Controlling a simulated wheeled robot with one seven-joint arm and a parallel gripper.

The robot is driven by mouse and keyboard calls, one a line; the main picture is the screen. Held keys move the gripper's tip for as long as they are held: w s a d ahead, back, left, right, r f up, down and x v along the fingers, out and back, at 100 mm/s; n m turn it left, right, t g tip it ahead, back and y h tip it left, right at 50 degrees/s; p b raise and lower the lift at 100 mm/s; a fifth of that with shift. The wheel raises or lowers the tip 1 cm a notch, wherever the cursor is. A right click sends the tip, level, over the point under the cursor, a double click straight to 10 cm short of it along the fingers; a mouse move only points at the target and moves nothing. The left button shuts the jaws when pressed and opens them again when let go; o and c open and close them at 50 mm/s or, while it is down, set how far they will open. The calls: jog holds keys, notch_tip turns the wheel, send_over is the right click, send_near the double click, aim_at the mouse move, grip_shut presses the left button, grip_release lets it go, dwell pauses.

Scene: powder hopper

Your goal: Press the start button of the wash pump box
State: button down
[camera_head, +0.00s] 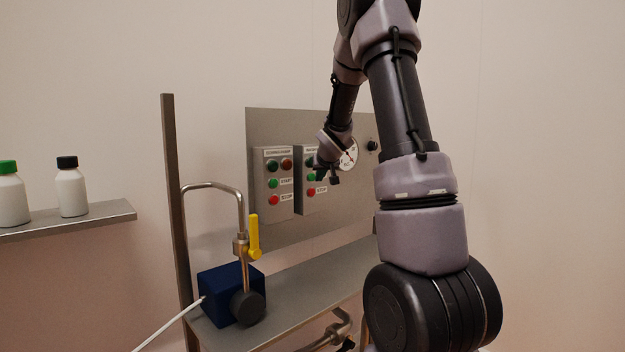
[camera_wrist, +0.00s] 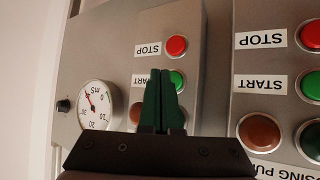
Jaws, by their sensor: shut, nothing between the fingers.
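The partly hidden right-hand control box (camera_head: 304,199) is on the grey panel; its label is unreadable, and I take it for the wash pump box. It also shows upside down in the wrist view (camera_wrist: 193,20). Its green START button (camera_wrist: 178,80) sits beside the START label, with a red STOP button (camera_wrist: 176,46) above it in that view. My gripper (camera_wrist: 160,73) is shut and empty. Its fingertips overlap the left edge of the START button in the picture. I cannot tell whether they touch it. In the head view my gripper (camera_head: 328,178) is in front of the box's right side.
Another control box (camera_head: 274,210), whose label partly reads "SING PU" in the wrist view, is left of it. A round gauge (camera_head: 348,155) and a black knob (camera_head: 372,145) are to the right. A pipe with a yellow-handled valve (camera_head: 254,238) and a blue block (camera_head: 218,290) stand lower left.

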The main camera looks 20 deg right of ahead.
dwell(0.5)
jog(key=shift+w+a, duration=0.1)
jog(key=shift+w, duration=0.3)
jog(key=shift+w+a, duration=0.15)
jog(key=shift+w, duration=0.2)
dwell(0.5)
jog(key=shift+s, duration=0.15)
jog(key=shift+s+d, duration=0.25)
jog(key=shift+s, duration=0.35)
jog(key=shift+s+d, duration=0.3)
jog(key=shift+s, duration=0.5)
jog(key=shift+s+d, duration=0.25)
jog(key=shift+s, duration=0.5)
jog(key=shift+s+d, duration=0.3)
jog(key=shift+s, duration=0.5)
